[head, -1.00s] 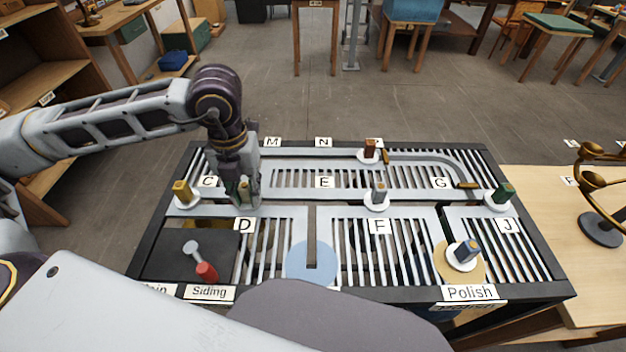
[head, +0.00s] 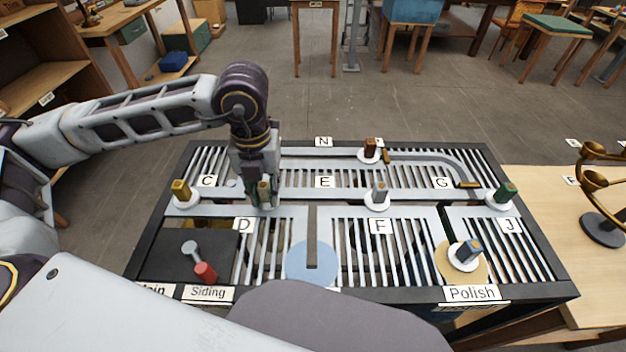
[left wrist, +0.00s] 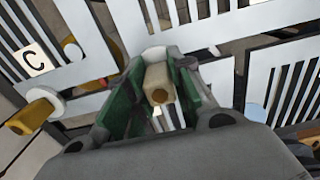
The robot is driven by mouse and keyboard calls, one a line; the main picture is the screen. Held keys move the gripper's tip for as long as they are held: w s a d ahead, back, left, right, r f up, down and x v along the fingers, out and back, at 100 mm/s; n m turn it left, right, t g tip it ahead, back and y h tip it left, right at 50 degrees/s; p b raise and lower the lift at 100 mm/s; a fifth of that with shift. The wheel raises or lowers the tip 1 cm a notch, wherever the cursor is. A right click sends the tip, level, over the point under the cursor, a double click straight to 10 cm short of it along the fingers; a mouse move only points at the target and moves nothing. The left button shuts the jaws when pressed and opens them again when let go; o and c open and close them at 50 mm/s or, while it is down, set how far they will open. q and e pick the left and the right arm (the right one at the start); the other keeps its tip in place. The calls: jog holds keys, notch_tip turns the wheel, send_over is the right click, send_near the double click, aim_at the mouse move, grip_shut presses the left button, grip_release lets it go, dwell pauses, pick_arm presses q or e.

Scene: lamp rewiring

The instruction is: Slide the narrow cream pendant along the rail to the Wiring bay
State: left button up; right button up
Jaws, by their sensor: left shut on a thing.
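My left gripper (head: 264,202) is over the rail in the head view, right of the C plate and above the D plate's right side. It is shut on the narrow cream pendant (left wrist: 158,84), a small cream block with a brown round end. In the left wrist view the block sits between two green finger pads. In the head view the fingers mostly hide it. The long rail (head: 330,193) runs left to right past the E and G plates. No Wiring label is readable. My right gripper is not in view.
On the same rail a yellow pendant (head: 181,191) stands left, a grey one (head: 379,194) in the middle and a green one (head: 505,192) right. A brown pendant (head: 370,150) is behind. A blue-grey one (head: 467,250) is at Polish. A red-ended lever (head: 204,270) stands by Siding.

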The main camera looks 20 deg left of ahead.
pick_arm(q)
jog(key=shift+w+d+b, duration=0.15)
jog(key=shift+w+d, duration=0.15)
jog(key=shift+d, duration=0.75)
jog(key=shift+w+d+b, duration=0.2)
jog(key=shift+w+d, duration=0.1)
jog(key=shift+d, duration=0.8)
jog(key=shift+w+d+b, duration=0.15)
jog(key=shift+w+d, duration=0.15)
jog(key=shift+d, duration=0.75)
jog(key=shift+w+d, duration=0.25)
jog(key=shift+d, duration=0.55)
jog(key=shift+w+d, duration=0.25)
jog(key=shift+d, duration=0.55)
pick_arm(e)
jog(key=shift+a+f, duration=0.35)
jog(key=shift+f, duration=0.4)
